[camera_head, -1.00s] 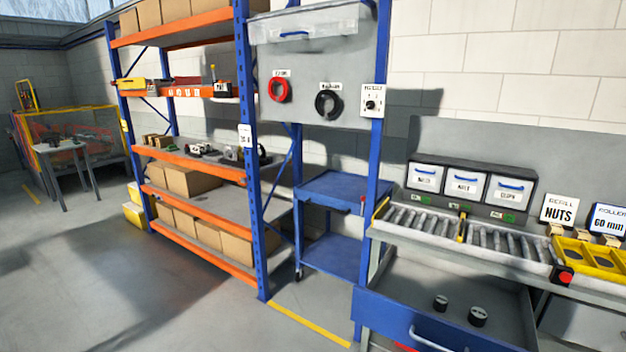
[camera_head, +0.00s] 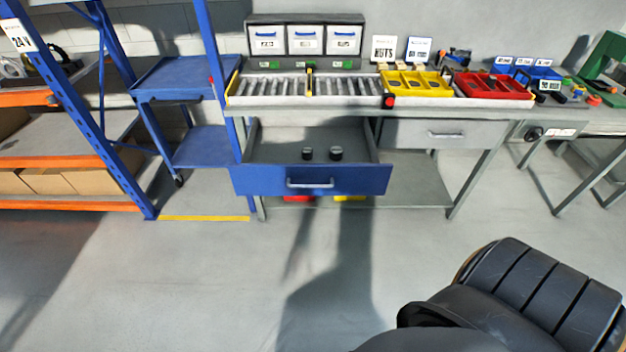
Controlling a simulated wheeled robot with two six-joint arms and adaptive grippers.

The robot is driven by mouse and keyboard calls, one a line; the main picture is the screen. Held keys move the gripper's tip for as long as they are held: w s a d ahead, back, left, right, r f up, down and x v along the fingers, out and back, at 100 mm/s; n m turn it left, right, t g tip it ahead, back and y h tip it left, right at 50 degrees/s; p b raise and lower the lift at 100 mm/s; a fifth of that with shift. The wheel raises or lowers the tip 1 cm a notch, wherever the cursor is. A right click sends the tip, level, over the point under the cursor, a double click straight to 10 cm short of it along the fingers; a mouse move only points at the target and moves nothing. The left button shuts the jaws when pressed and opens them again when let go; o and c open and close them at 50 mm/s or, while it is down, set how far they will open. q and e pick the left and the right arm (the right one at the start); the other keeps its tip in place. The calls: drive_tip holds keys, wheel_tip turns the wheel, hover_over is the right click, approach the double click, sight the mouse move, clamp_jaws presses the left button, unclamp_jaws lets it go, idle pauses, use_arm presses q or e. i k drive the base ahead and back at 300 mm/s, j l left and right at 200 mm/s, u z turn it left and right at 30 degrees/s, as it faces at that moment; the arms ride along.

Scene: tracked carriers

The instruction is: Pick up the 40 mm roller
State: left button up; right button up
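Two small dark rollers, a smaller one (camera_head: 307,153) and a slightly larger one (camera_head: 336,153), stand inside the open blue-fronted drawer (camera_head: 262,179) under the workbench. I cannot read a size on either roller. A sign beside the "NUTS" sign (camera_head: 383,49) stands behind the yellow tray; its text is too small to read now. Neither of my grippers shows in the head view. A dark rounded part at the bottom right is part of my own arm or body.
The bench carries a roller conveyor (camera_head: 270,88), a yellow tray (camera_head: 435,91) and a red tray (camera_head: 500,92). Three white bins (camera_head: 305,40) stand behind. A blue cart (camera_head: 178,76) and a shelf rack (camera_head: 70,205) are at left. The floor before the drawer is clear.

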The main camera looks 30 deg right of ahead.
sight(491, 81)
drive_tip(key=z, duration=2.2)
drive_tip(key=i+l+u, duration=0.1)
drive_tip(key=u, duration=0.3)
drive_tip(key=i+l+u, duration=0.1)
drive_tip(key=u, duration=0.35)
drive_tip(key=l+u, duration=0.15)
drive_tip(key=u, duration=0.25)
drive_tip(key=i+l+u, duration=0.2)
drive_tip(key=l+u, duration=0.15)
drive_tip(key=l, duration=0.75)
drive_tip(key=l+u, duration=0.35)
drive_tip(key=l, duration=0.75)
drive_tip(key=l+u, duration=0.35)
drive_tip(key=l, duration=0.85)
